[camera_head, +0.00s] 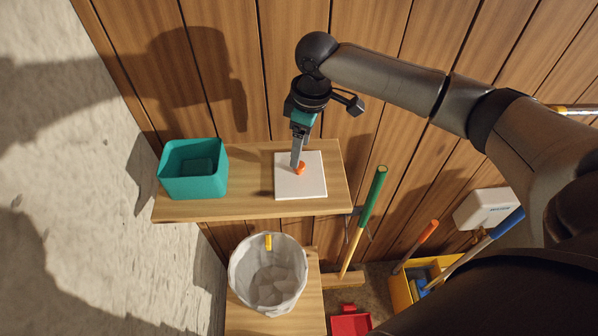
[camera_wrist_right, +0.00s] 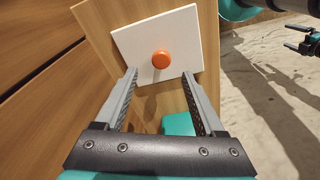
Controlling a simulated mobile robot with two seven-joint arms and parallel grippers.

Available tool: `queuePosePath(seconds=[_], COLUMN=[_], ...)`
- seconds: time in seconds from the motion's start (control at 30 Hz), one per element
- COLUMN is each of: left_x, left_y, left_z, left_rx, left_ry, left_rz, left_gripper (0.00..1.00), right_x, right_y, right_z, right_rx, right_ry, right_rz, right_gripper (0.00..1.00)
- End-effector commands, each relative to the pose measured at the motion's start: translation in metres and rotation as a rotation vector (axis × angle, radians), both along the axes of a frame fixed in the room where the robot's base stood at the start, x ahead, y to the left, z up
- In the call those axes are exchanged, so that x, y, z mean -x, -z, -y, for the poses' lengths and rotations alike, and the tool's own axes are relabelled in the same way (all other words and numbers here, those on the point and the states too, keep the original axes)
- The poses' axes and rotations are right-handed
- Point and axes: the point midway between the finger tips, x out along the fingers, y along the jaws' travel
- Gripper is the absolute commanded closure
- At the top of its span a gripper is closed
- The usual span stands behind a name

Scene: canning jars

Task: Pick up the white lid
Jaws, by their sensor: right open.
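The white lid (camera_head: 314,188) is a flat white square with an orange knob (camera_head: 300,169) at its middle. It lies on the right part of a wooden shelf. My right gripper (camera_head: 297,166) points down over the lid, its fingertips close to the knob. In the right wrist view the lid (camera_wrist_right: 185,30) is ahead, and the knob (camera_wrist_right: 161,59) shows between and just beyond the two spread fingers of my right gripper (camera_wrist_right: 160,74). The fingers are apart and hold nothing. My left gripper (camera_wrist_right: 300,42) seems to show small at the right edge there; its jaws are unclear.
A teal square bin (camera_head: 194,184) stands on the left of the shelf (camera_head: 248,206). Below are a lined waste bin (camera_head: 268,274), a yellow bucket (camera_head: 401,291) and a red dustpan (camera_head: 351,323). A green-topped handle (camera_head: 370,205) leans right of the shelf. A plank wall (camera_head: 232,70) stands behind.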

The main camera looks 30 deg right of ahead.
Motion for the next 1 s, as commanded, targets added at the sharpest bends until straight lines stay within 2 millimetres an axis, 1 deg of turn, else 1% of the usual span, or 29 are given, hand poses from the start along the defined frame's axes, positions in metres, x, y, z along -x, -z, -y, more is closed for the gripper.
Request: queuePosePath(seconds=[0.2, 0.3, 0.4, 0.6, 1.0], left_x=[0.0, 0.0, 0.0, 0.0, 0.0], left_y=[-0.002, -0.001, -0.001, -0.001, -0.001], left_z=[0.0, 0.0, 0.0, 0.0, 0.0], left_rx=[0.0, 0.0, 0.0, 0.0, 0.0], left_ry=[0.0, 0.0, 0.0, 0.0, 0.0], left_rz=[0.0, 0.0, 0.0, 0.0, 0.0], left_gripper=[0.0, 0.0, 0.0, 0.0, 0.0], right_x=[0.002, 0.001, 0.0, 0.0, 0.0], right_y=[0.033, 0.044, 0.048, 0.048, 0.048], right_z=[-0.001, -0.002, -0.002, -0.002, -0.002], right_rx=[0.002, 0.002, 0.002, 0.002, 0.002], right_ry=[-0.001, -0.001, -0.001, -0.001, -0.001], right_rz=[-0.004, -0.003, -0.001, -0.001, -0.001], right_gripper=[0.29, 0.29, 0.29, 0.29, 0.74])
